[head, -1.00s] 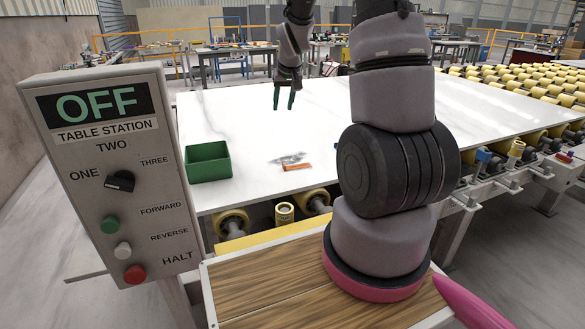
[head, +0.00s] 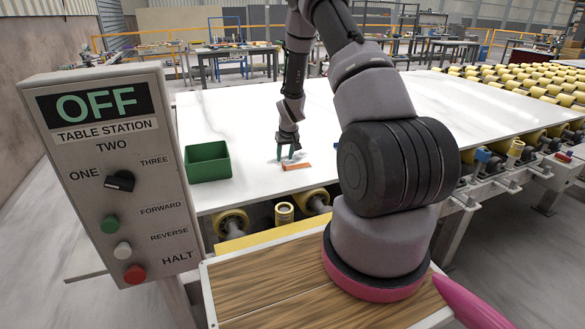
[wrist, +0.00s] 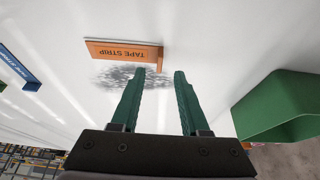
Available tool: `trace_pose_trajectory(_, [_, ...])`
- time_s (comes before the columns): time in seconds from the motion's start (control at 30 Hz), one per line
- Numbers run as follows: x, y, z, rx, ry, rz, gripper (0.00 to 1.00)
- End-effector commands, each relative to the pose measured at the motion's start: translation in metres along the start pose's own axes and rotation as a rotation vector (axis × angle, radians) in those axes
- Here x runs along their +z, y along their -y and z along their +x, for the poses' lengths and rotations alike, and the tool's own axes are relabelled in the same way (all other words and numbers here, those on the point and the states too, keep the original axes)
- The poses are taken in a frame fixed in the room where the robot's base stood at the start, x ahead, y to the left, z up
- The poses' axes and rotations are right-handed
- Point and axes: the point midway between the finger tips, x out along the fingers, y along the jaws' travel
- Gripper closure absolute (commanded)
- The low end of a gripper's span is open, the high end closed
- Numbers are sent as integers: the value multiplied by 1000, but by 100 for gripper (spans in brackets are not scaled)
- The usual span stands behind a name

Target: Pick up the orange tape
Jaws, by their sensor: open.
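The orange tape (head: 297,166) lies on the white slab near its front edge, right of the green bin. In the wrist view the orange tape (wrist: 124,50) reads "TAPE STRIP" and lies just beyond the left fingertip. My gripper (head: 287,155) is low over the slab, just behind the tape in the head view. In the wrist view its green fingers (wrist: 166,74) are apart with nothing between them. A grey speckled patch (wrist: 125,77) lies on the slab beside the tape, partly behind the left finger. I cannot tell whether a fingertip touches the slab.
The green bin (head: 208,153) stands left of the tape and also shows at the right in the wrist view (wrist: 290,105). A blue labelled strip (wrist: 18,68) lies at the wrist view's left. The control panel (head: 108,170) stands at the left. Much of the white slab (head: 450,110) is clear.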

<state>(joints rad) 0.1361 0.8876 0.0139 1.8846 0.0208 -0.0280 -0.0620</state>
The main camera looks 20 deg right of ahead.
Motion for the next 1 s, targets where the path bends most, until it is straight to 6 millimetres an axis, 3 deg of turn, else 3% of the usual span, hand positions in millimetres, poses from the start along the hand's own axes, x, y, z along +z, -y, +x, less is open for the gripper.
trace_pose_trajectory(0.3, [1, 0, 43, 0, 2, 0, 55])
trace_pose_trajectory(0.57, [0, -1, 46, 0, 1, 0, 55])
trace_pose_trajectory(0.7, [0, 0, 46, 0, 1, 0, 100])
trace_pose_trajectory(1.0, [0, -1, 45, 0, 1, 0, 100])
